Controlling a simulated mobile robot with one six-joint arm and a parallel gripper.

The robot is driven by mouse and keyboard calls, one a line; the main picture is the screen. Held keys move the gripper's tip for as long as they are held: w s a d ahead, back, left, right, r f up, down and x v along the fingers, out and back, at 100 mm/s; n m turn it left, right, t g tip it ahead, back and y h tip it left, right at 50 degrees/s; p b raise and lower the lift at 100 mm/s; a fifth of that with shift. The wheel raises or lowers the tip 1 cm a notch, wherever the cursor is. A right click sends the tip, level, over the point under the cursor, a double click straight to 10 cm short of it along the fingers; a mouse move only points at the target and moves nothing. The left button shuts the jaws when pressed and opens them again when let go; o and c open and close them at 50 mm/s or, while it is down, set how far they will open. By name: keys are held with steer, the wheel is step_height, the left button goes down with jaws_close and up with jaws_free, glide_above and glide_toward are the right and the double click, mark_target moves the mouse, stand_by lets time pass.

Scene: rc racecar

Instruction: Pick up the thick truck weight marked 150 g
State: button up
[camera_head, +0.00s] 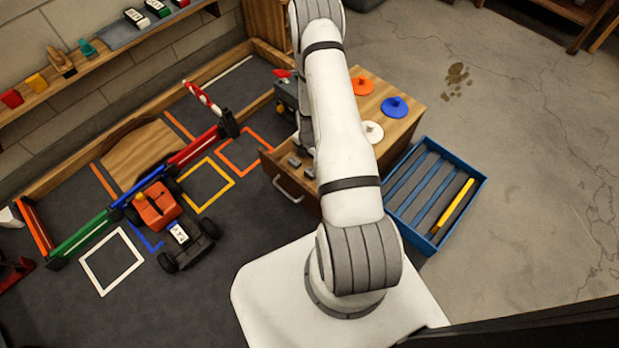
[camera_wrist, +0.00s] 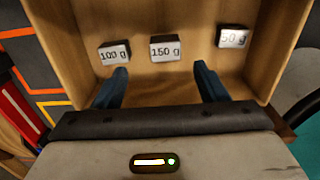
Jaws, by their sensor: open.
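The 150 g weight (camera_wrist: 165,48) is a small block with a pale labelled face, lying in the open wooden drawer (camera_wrist: 150,85). It sits between the 100 g weight (camera_wrist: 114,53) on the left and the 50 g weight (camera_wrist: 233,37) on the right. My gripper (camera_wrist: 162,76) is open and empty over the drawer, with its blue fingers either side of the 150 g weight's line and apart from it. In the head view small grey weights (camera_head: 295,161) show in the drawer (camera_head: 291,185); my arm hides my gripper there.
Orange, blue and white discs with pegs stand on the wooden cabinet top (camera_head: 405,92). A blue tray (camera_head: 481,178) with a yellow bar (camera_head: 454,211) lies to the right. An orange and black car (camera_head: 160,207) stands on the dark mat at left. The drawer walls surround the weights.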

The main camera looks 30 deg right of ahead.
steer(key=f+b, duration=0.1)
steer(key=f, duration=0.1)
steer(key=f+b, duration=0.1)
steer(key=f, duration=0.2)
steer(key=s+f+b, duration=0.1)
steer(key=f, duration=0.1)
steer(key=shift+d+f, duration=0.1)
steer(key=shift+f, duration=0.25)
steer(key=shift+r, duration=0.1)
steer(key=shift+c, duration=0.6)
